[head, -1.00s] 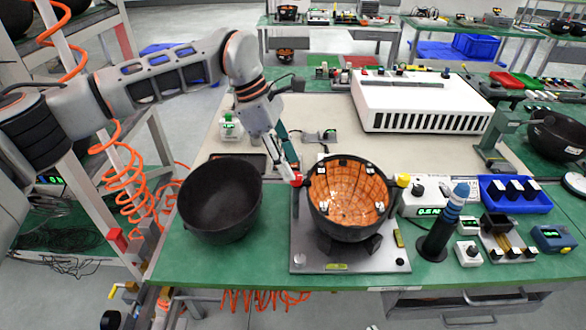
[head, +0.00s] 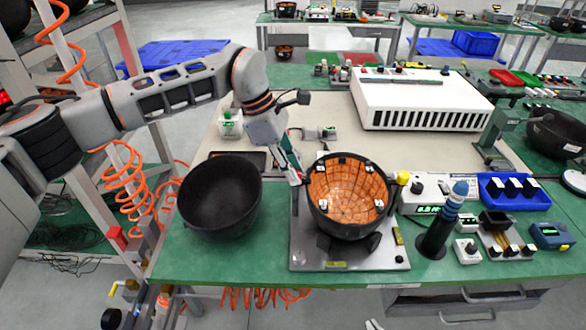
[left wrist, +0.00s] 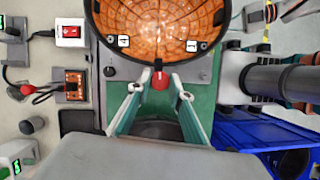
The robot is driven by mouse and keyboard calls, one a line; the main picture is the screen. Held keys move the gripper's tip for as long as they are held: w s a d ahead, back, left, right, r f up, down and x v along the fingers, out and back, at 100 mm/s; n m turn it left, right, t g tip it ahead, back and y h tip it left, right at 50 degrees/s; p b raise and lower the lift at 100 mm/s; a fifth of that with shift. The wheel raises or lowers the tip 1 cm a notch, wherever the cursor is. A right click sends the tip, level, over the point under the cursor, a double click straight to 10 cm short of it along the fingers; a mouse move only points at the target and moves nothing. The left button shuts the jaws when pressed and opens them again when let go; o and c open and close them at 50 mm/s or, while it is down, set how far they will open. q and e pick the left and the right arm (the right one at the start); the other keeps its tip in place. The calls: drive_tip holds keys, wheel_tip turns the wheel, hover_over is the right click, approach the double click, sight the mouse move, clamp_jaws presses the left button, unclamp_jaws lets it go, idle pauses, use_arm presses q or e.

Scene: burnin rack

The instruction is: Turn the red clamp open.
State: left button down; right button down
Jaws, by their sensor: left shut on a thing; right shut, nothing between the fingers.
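The red clamp (left wrist: 160,79) shows in the left wrist view just below the rim of a black bowl with an orange tiled inside (left wrist: 158,22). My left gripper (left wrist: 157,86) has its two fingertips on either side of the clamp and is shut on it. In the head view my left gripper (head: 297,181) reaches down to the left side of the tiled bowl (head: 345,190); its fingers hide the clamp there. The bowl sits on a grey base plate (head: 310,258). Small pale tips at the bottom edge look like my right gripper (head: 374,325), low, away from the bowl and empty.
A plain black bowl (head: 220,195) stands close left of my left gripper. A yellow knob (head: 402,178) is at the tiled bowl's right side. A dark cylinder with a blue top (head: 438,235) and a white meter box (head: 425,192) stand to the right. A large white unit (head: 420,100) is behind.

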use_arm(q)
drive_tip(key=n+t+b, duration=0.1)
drive_tip(key=n, duration=0.3)
drive_tip(key=shift+s, duration=0.1)
drive_tip(key=n+t+b, duration=0.1)
drive_tip(key=n, duration=0.2)
drive_tip(key=shift+s+d+n+t, duration=0.1)
drive_tip(key=shift+n+t, duration=0.2)
drive_tip(key=shift+t, duration=0.1)
drive_tip(key=n+t+y+b, duration=0.1)
drive_tip(key=n, duration=0.2)
drive_tip(key=shift+n+b, duration=0.3)
drive_tip(key=n, duration=0.2)
drive_tip(key=n+t+y+b, duration=0.1)
drive_tip(key=n, duration=0.1)
drive_tip(key=shift+s+d+y, duration=0.1)
drive_tip(key=shift+d+y, duration=0.05)
drive_tip(key=shift+y, duration=0.15)
drive_tip(key=shift+n, duration=0.6)
drive_tip(key=shift+n+y, duration=0.3)
drive_tip(key=shift+r, duration=0.1)
